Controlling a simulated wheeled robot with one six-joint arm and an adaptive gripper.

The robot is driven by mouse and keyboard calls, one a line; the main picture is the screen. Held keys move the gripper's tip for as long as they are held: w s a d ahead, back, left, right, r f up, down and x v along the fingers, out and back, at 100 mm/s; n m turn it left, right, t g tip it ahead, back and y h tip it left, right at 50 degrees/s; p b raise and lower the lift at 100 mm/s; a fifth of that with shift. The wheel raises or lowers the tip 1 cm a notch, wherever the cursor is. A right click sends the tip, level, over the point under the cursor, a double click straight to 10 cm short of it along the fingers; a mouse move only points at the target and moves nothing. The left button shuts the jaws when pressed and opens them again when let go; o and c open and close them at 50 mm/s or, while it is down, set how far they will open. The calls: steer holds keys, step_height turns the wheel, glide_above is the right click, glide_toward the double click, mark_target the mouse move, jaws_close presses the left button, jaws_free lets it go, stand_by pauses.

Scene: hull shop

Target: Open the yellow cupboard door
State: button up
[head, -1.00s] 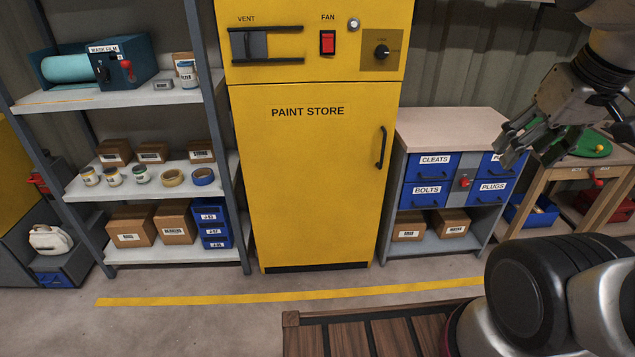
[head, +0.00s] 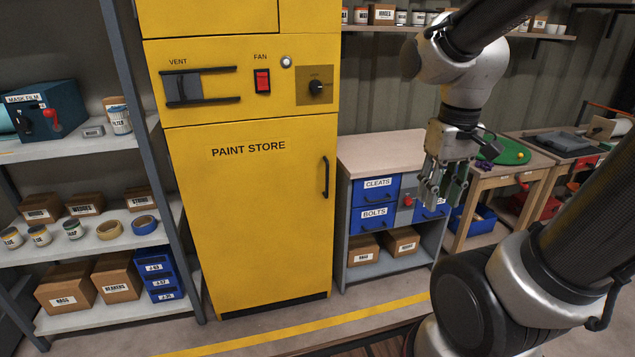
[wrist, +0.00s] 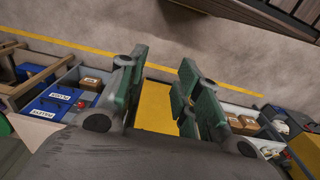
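The yellow cupboard door (head: 250,220), marked PAINT STORE, is shut in the head view. Its dark vertical handle (head: 326,177) is near the door's right edge. My gripper (head: 440,198) hangs fingers down to the right of the cupboard, in front of the drawer bench, apart from the handle. The handle cannot be made out in the wrist view.
Above the door are a vent slide (head: 200,86), a red fan switch (head: 262,82) and a dial (head: 317,88). A grey shelf (head: 105,240) stands left, and a bench (head: 385,152) with blue drawers right. Floor with a yellow line (head: 290,332) lies in front.

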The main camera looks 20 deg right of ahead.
steer(key=w+d+f+g, duration=0.1)
steer(key=w+f, duration=1)
steer(key=f, duration=0.1)
steer(key=n+t+y, duration=0.2)
steer(key=t+y, duration=0.1)
steer(key=t, duration=1.5)
glide_toward(328, 174)
steer(key=w, duration=0.6)
steer(key=w+a, duration=0.1)
steer(key=w, duration=0.2)
steer(key=shift+w+a, duration=0.1)
steer(key=shift+a, duration=0.15)
steer(key=shift+w+a, duration=0.1)
steer(key=shift+w, duration=0.55)
jaws_close()
